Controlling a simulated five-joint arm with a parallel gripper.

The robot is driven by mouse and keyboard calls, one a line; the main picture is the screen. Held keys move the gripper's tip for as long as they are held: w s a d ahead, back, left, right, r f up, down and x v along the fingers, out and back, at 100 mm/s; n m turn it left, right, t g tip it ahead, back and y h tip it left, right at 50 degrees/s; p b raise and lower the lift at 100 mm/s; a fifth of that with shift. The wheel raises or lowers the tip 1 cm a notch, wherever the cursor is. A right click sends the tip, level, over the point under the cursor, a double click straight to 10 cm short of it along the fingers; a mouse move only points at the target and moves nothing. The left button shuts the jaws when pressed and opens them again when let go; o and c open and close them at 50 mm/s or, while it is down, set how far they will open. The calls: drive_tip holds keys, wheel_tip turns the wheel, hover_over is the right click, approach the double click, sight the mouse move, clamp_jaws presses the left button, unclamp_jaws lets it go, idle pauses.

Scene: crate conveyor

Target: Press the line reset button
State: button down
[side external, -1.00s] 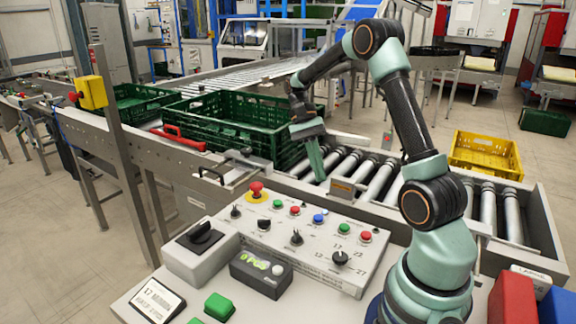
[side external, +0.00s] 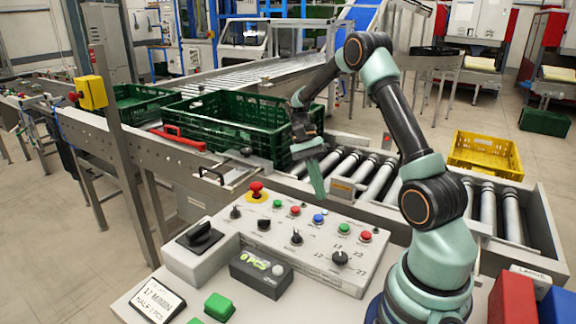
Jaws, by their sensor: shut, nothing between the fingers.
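The control panel (side external: 325,262) carries several small buttons and knobs. A blue button (side external: 318,219) sits near its middle, with a green button (side external: 277,204) and a red button (side external: 295,210) to its left. Another green button (side external: 343,228) and red button (side external: 365,236) are to its right. The labels are too small for me to tell which is the line reset. A red mushroom button (side external: 256,188) on a yellow base stands at the panel's back left corner. My gripper (side external: 319,194) is shut and empty, pointing down above the panel's back edge, near the blue button; contact cannot be told.
A green crate (side external: 215,128) stands on the roller conveyor behind my gripper. A grey counter box (side external: 262,273) and a loose green block (side external: 219,306) lie in front of the panel. A yellow crate (side external: 484,152) is at the right.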

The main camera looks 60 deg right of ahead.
sight(322, 219)
drive_tip(key=shift+f, duration=2)
drive_tip(key=shift+f, duration=0.15)
idle(0.4)
drive_tip(key=shift+s+d+f, duration=0.1)
drive_tip(key=shift+f, duration=0.15)
drive_tip(key=shift+f, duration=0.45)
idle(0.8)
drive_tip(key=shift+r, duration=0.85)
drive_tip(key=shift+r, duration=2.55)
